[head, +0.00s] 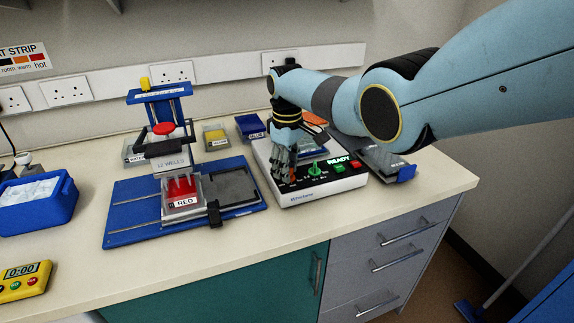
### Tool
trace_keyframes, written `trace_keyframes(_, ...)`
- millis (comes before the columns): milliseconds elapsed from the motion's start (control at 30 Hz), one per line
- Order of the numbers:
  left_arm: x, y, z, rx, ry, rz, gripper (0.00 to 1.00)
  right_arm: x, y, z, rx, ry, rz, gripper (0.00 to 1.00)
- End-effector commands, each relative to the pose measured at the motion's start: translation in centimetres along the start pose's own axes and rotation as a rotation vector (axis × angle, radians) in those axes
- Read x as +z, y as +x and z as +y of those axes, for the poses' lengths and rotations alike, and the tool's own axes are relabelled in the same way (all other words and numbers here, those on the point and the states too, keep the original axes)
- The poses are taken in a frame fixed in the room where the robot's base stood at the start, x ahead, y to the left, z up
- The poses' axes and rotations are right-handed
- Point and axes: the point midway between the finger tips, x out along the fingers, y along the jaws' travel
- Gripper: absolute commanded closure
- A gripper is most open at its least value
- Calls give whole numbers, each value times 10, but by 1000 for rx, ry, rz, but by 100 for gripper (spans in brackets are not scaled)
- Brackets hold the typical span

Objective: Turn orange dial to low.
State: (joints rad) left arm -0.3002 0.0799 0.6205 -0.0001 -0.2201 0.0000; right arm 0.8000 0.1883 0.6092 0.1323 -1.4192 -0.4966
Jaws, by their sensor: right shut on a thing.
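The white control box (325,190) stands on the bench at the right, with a black sloping panel. A green dial (314,168) with a pointer sits near the middle of the panel, and a lit READY sign (338,160) is beside it. My right gripper (285,172) reaches down from above onto the left part of the panel. It is shut on the orange dial, which its fingers mostly cover. The dial's pointer and setting marks cannot be read. My left gripper is out of view.
A blue press stand (125,212) with a red block (183,193) stands left of the box. A blue tub (35,205) and yellow timer (22,282) are at the far left. A grey tray (385,160) lies right of the box. The front bench strip is clear.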

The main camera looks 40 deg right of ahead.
Motion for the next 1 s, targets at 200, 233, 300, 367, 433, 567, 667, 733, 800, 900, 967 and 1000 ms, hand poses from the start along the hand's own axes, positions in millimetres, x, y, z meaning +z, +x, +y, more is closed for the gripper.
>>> trace_keyframes(200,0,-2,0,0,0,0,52,0,-1,1,2,54,1,100)
trace_keyframes(233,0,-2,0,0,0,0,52,0,-1,1,2,59,1,100)
trace_keyframes(300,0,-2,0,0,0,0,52,0,-1,1,2,66,2,100)
trace_keyframes(367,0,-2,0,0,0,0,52,0,-1,1,2,69,2,100)
trace_keyframes(433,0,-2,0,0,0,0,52,-1,-1,1,2,70,2,100)
trace_keyframes(567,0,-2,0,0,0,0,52,-1,-1,1,2,70,2,100)
trace_keyframes(667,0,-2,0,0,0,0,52,-1,-1,1,2,70,2,100)
trace_keyframes(733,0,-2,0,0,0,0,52,-1,-1,1,2,70,2,64)
trace_keyframes(800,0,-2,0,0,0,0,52,-1,-1,1,2,69,2,55)
trace_keyframes(900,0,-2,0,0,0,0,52,0,-1,1,1,69,2,46)
trace_keyframes(967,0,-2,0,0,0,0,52,0,0,1,1,69,1,46)
trace_keyframes(1000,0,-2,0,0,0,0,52,0,0,1,1,69,1,46)
